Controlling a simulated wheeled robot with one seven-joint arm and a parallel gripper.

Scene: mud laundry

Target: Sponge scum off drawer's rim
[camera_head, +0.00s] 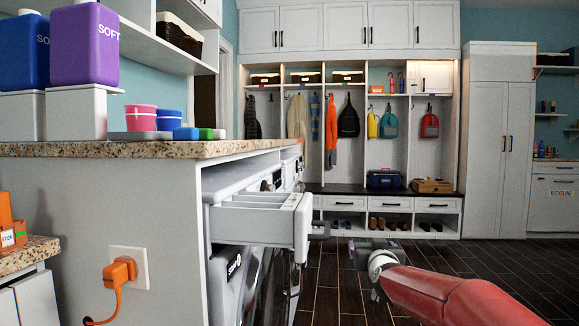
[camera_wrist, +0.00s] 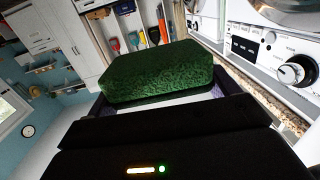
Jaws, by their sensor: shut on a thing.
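The pulled-out detergent drawer (camera_head: 303,228) is white, with long compartments, and juts from the washer at the centre of the head view. I cannot make out scum on its rim from here. My gripper (camera_head: 372,252) is to the right of the drawer and somewhat lower, apart from it in the picture. In the wrist view my gripper (camera_wrist: 160,98) is shut on a dark green, rough sponge (camera_wrist: 155,72), which sits between the finger pads. I cannot clearly see the sponge in the head view.
A speckled counter (camera_head: 150,149) above the machines holds purple and blue SOFT bottles, pink and blue tubs, and small blue and green blocks. Washer fronts and a dial (camera_wrist: 293,72) are close at the right in the wrist view. Dark floor (camera_head: 335,290) is open around my arm.

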